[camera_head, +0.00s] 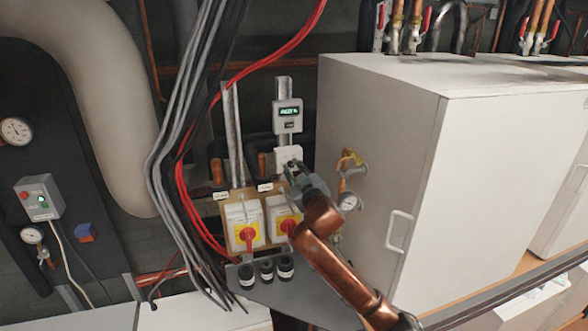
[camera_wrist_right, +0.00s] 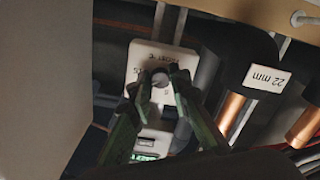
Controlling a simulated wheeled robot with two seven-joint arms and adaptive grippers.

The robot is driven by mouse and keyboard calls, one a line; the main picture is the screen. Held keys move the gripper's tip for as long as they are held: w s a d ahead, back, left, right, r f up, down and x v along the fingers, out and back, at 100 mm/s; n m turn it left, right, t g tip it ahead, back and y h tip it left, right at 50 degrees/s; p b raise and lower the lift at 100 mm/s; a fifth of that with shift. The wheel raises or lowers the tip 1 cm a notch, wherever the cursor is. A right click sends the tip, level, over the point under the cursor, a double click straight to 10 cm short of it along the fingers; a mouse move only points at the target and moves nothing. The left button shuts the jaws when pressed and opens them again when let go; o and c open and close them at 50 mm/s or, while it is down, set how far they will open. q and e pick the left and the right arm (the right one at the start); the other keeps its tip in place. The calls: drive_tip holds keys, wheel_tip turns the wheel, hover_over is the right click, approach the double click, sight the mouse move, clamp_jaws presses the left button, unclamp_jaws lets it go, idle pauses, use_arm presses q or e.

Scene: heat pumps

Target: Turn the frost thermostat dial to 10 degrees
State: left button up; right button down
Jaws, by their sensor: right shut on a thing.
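The frost thermostat is a small white box (camera_head: 288,154) on a metal rail, below a grey controller, in the head view. The upside-down wrist view shows its white face (camera_wrist_right: 146,54) with printed marks and a round grey dial (camera_wrist_right: 160,77). My right gripper (camera_head: 292,168) is at the front of the box and covers the dial in the head view. In the wrist view its two green fingers (camera_wrist_right: 160,84) are shut on the dial, one on each side. The dial's exact setting is too small to read. My left gripper is not in view.
The grey controller (camera_head: 287,116) has a green display. Two yellow-and-red isolator switches (camera_head: 244,226) sit below left. A large white cabinet (camera_head: 380,175) stands close on the right, with a gauge (camera_head: 348,202) beside its edge. Red and grey cables (camera_head: 182,150) hang at left.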

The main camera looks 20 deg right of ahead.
drive_tip(key=shift+n, duration=2.2)
drive_tip(key=shift+a, duration=0.1)
drive_tip(key=c, duration=2.2)
unclamp_jaws()
drive_tip(key=shift+s, duration=0.1)
drive_tip(key=o, duration=0.4)
drive_tip(key=shift+s+r, duration=0.1)
drive_tip(key=shift+s, duration=0.05)
drive_tip(key=shift+c, duration=0.2)
drive_tip(key=shift+o, duration=0.2)
